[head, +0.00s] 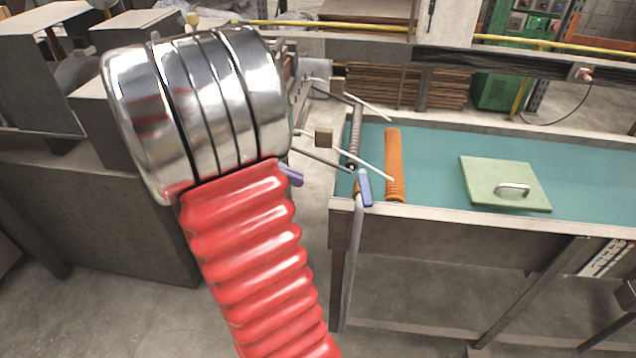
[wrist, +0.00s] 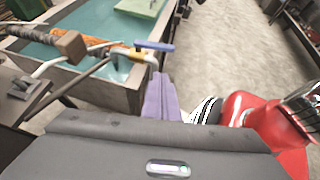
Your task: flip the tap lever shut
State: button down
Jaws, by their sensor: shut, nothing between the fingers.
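The tap's blue lever (head: 364,188) is at the near left corner of the teal basin, at the top of a grey pipe (head: 354,245). In the wrist view the lever (wrist: 154,46) lies crosswise above the tap's white and yellow body (wrist: 136,57). My gripper (wrist: 161,97) shows there as purple fingers, shut and empty, just below the lever in the picture and apart from it. In the head view only a purple piece of my gripper (head: 291,175) shows, left of the lever; my red and chrome arm hides the rest.
The teal basin (head: 430,215) holds an orange ribbed tube (head: 395,165) and a green plate with a handle (head: 508,183). Grey cabinets stand at the left.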

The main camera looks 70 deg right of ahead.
send_near(365, 192)
notch_tip(365, 192, down, 4)
jog(key=s, duration=0.3)
jog(key=shift+s+d+f, duration=0.15)
jog(key=shift+s+d, duration=0.45)
jog(key=shift+d, duration=0.05)
